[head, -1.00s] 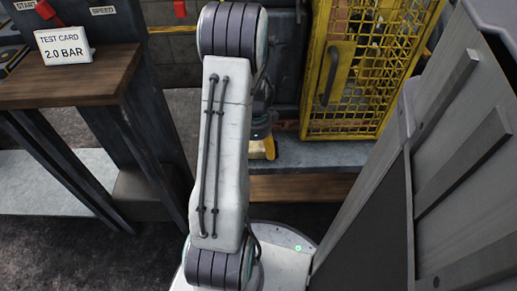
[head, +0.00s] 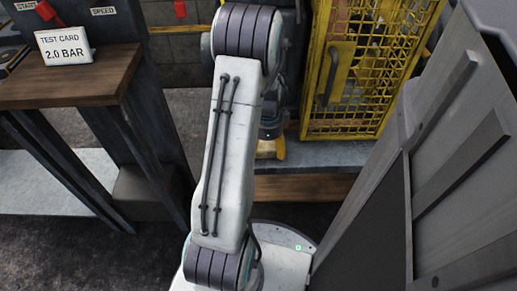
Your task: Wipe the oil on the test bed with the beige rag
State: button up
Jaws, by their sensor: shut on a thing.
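My gripper (head: 271,149) shows only in part, low behind my arm, with a yellow finger in view just above the grey bench surface (head: 335,153). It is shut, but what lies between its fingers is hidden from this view. I cannot make out the beige rag or the oil. My arm covers part of the bench, and I cannot tell whether the gripper touches the surface.
A yellow mesh guard door (head: 375,70) with a dark handle stands close to the right of my gripper. A grey cabinet (head: 455,150) fills the right side. At left, a wooden-topped table (head: 75,88) carries a test card (head: 63,48) reading 2.0 BAR.

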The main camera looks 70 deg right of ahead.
jog(key=shift+s+d, duration=0.15)
jog(key=shift+s, duration=0.4)
jog(key=shift+w+a, duration=0.25)
jog(key=shift+w, duration=0.45)
jog(key=shift+w+a, duration=0.25)
jog(key=shift+w, duration=0.5)
jog(key=shift+w+a, duration=0.25)
jog(key=shift+w, duration=0.45)
jog(key=shift+w+a, duration=0.2)
jog(key=shift+w, duration=0.45)
jog(key=shift+w+a, duration=0.2)
jog(key=shift+w, duration=0.45)
jog(key=shift+s, duration=0.15)
jog(key=shift+s+d, duration=0.25)
jog(key=shift+s, duration=0.4)
jog(key=shift+s+d, duration=0.25)
jog(key=shift+s, duration=0.45)
jog(key=shift+s+d, duration=0.25)
jog(key=shift+s, duration=0.4)
